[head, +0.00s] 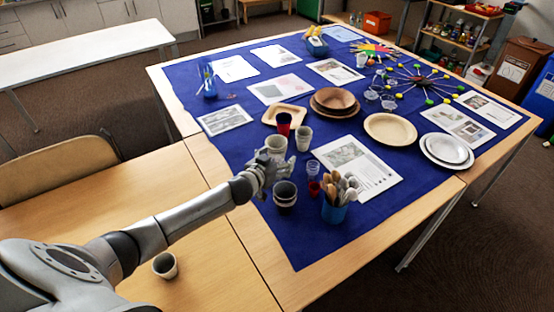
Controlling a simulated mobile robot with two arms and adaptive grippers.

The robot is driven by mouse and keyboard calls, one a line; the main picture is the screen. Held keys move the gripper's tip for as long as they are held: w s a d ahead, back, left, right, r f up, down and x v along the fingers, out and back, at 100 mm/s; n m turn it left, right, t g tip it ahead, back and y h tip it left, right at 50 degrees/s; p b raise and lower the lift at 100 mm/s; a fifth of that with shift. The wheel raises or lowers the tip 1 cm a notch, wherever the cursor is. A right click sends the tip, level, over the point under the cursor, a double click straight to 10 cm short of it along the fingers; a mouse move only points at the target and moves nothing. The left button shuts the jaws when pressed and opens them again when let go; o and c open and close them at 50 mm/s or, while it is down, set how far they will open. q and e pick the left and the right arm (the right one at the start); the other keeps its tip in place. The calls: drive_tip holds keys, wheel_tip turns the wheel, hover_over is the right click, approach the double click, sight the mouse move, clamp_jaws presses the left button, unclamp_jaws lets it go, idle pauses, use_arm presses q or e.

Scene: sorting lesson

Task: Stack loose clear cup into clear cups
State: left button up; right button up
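Small clear cups (388,103) stand in a loose group at the back right of the blue cloth, near a spoked model. Another clear-looking cup (313,167) stands nearer, just right of my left gripper, above a small red cup (314,188) in the picture. I cannot tell which clear cups are nested and which is loose. My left gripper (272,172) is over the near left part of the cloth, between a pale cup (276,146) and dark-rimmed cups (285,194). Its fingers blend with these cups, so its opening and any grip are unclear. My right gripper is out of view.
A blue holder with wooden spoons (336,207) stands right of the gripper. Brown bowls (334,102), a tan plate (390,130) and white plates (447,149) lie farther back. A lone cup (165,265) stands on the wooden table. The cloth's front corner is clear.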

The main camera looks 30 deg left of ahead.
use_arm(q)
drive_tip(key=shift+s+d+f, duration=0.15)
drive_tip(key=shift+s+f, duration=0.15)
drive_tip(key=shift+f, duration=0.25)
drive_tip(key=shift+r+p, duration=0.5)
drive_tip(key=shift+r, duration=0.1)
drive_tip(key=shift+s, duration=0.1)
drive_tip(key=r+v, duration=0.1)
drive_tip(key=v, duration=1)
drive_tip(key=shift+b, duration=0.3)
drive_tip(key=shift+s, duration=0.1)
